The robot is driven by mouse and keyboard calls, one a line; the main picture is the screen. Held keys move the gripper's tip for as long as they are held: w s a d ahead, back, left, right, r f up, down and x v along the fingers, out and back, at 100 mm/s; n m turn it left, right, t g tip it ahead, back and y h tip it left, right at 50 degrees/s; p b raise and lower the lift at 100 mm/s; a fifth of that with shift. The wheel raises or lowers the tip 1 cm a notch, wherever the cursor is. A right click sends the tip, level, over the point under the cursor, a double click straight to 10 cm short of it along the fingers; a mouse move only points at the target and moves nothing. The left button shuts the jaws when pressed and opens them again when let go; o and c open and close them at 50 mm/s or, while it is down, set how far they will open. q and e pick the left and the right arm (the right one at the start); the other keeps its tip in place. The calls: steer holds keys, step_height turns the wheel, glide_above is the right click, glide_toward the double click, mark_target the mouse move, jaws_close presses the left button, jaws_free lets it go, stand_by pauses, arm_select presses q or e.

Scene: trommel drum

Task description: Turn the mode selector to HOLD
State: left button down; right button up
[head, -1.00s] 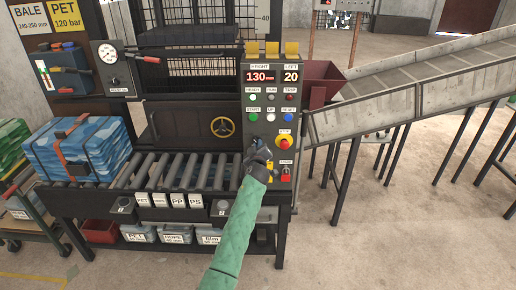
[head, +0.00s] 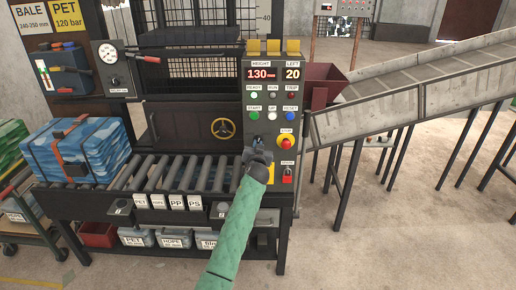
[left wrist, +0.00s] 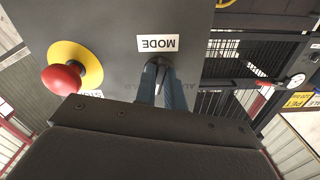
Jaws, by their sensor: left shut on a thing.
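The mode selector is a dark knob (left wrist: 160,70) on the grey control panel (head: 271,102), under the MODE label (left wrist: 158,43), which appears upside down in the left wrist view. My left gripper (left wrist: 164,84) has its two blue fingers closed around the knob, one on each side. In the head view my left gripper (head: 258,148) is against the lower left of the panel and hides the selector. The position words around the knob are mostly covered by the fingers, so I cannot read the setting. My right gripper is not in view.
The red stop button (head: 286,141) on its yellow base sits just right of my left gripper; it also shows in the left wrist view (left wrist: 63,78). A red padlock-like part (head: 287,178) is below it. The roller table (head: 180,175) lies to the left.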

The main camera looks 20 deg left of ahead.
arm_select(q)
steer(key=m, duration=0.6)
steer(key=shift+a, duration=0.1)
stand_by(0.3)
stand_by(0.3)
steer(key=c, duration=1.5)
jaws_free()
